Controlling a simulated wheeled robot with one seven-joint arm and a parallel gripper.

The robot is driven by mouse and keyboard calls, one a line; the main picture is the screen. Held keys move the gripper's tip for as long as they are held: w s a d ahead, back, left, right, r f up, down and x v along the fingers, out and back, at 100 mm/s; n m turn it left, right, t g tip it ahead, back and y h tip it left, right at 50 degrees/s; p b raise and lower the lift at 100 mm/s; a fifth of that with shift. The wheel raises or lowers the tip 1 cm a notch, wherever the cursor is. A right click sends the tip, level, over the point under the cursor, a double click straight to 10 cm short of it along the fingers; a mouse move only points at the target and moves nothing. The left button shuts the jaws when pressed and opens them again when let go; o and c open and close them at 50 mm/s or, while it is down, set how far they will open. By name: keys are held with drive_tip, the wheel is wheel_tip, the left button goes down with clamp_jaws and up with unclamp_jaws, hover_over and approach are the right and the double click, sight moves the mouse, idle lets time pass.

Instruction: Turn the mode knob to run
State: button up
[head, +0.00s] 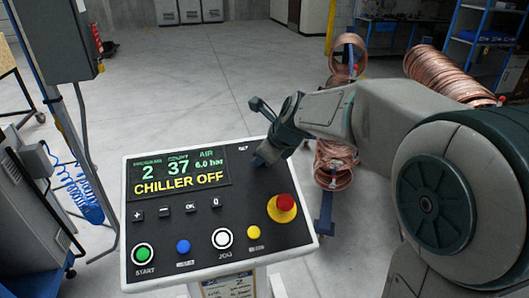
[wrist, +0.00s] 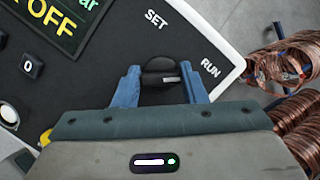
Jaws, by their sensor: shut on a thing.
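The black mode knob (wrist: 160,72) sits on the dark panel face of the control box (head: 140,222). In the wrist view the SET label (wrist: 157,18) is above the knob and the RUN label (wrist: 210,68) is to its right. A pale mark on the knob lies toward its right side, roughly on the RUN side. My gripper (wrist: 161,80) has its blue fingers on both sides of the knob, shut on it. In the head view my gripper (head: 264,157) reaches the panel's upper right and hides the knob.
The display (head: 179,174) reads CHILLER OFF. A red emergency button (head: 285,203), a yellow button (head: 253,233), a white JOG button (head: 222,239) and a green START button (head: 143,254) sit lower on the panel. Copper coils (head: 448,76) stand behind my arm.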

drive_tip(key=o, duration=1)
drive_tip(key=b+v, duration=0.1)
drive_tip(key=v, duration=1.2)
drive_tip(key=shift+s+d+r, duration=0.25)
drive_tip(key=shift+r, duration=0.05)
drive_tip(key=s+d+f+n+h, duration=0.1)
drive_tip(key=s+d+f+n, duration=0.2)
drive_tip(key=s+f+n, duration=0.2)
drive_tip(key=s+d+f+n+g+h, duration=0.1)
drive_tip(key=s+d+f+n+h, duration=0.1)
drive_tip(key=s+d+f+n, duration=0.2)
drive_tip(key=s+d+f+n+g+h, duration=0.1)
drive_tip(key=s+d+f+n, duration=0.3)
drive_tip(key=n, duration=1)
drive_tip(key=s+f, duration=0.3)
drive_tip(key=s, duration=0.2)
drive_tip(key=shift+s+b, duration=0.3)
drive_tip(key=shift+s, duration=0.05)
